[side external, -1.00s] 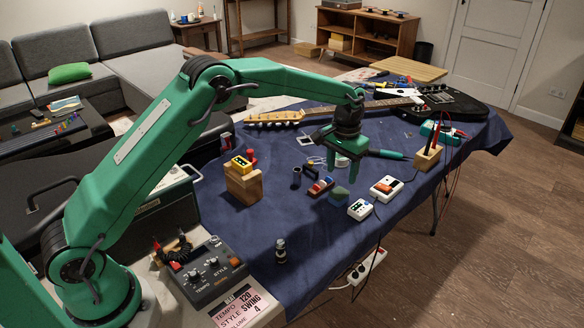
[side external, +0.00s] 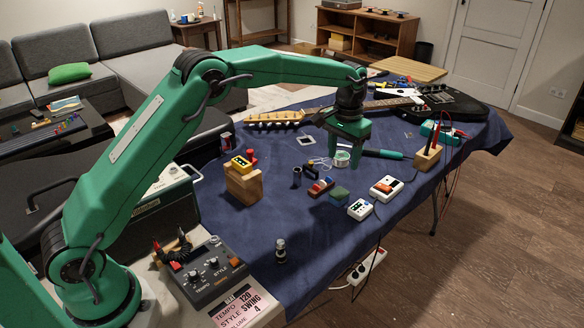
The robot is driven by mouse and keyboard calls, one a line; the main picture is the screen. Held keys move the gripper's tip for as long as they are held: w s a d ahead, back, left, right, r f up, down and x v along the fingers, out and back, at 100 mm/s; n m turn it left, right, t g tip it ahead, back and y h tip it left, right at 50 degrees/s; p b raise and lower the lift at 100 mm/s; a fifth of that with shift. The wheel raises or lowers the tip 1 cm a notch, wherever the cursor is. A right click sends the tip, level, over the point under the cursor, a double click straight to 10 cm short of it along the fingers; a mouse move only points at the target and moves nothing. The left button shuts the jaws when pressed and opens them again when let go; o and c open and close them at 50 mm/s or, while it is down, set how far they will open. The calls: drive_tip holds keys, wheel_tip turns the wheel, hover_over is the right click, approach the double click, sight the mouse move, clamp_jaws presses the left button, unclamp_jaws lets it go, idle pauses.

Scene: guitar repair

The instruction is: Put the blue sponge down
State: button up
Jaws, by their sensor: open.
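The blue sponge (side external: 339,195) is a small block with a greenish top and a blue lower part. A roll of solder or wire (side external: 342,158) shows behind the fingers.
A red and blue block (side external: 320,187) lies just left of the sponge, and a dark cylinder (side external: 297,177) stands farther left. A white and orange box (side external: 386,188) is to the right. A wooden block (side external: 243,186) stands at left. The front of the cloth is mostly clear.

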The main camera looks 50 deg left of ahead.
drive_tip(key=shift+r, duration=0.1)
drive_tip(key=s+a+r+t, duration=0.1)
drive_tip(key=s+a+r, duration=0.1)
drive_tip(key=s+r, duration=0.55)
drive_tip(key=s+a+r+t, duration=0.2)
drive_tip(key=s+r, duration=0.5)
drive_tip(key=s, duration=0.2)
drive_tip(key=s+a+f+t, duration=0.1)
drive_tip(key=s, duration=0.9)
drive_tip(key=s+a+f+t, duration=0.1)
drive_tip(key=s+f, duration=0.1)
drive_tip(key=s, duration=0.8)
drive_tip(key=shift+s+t, duration=0.3)
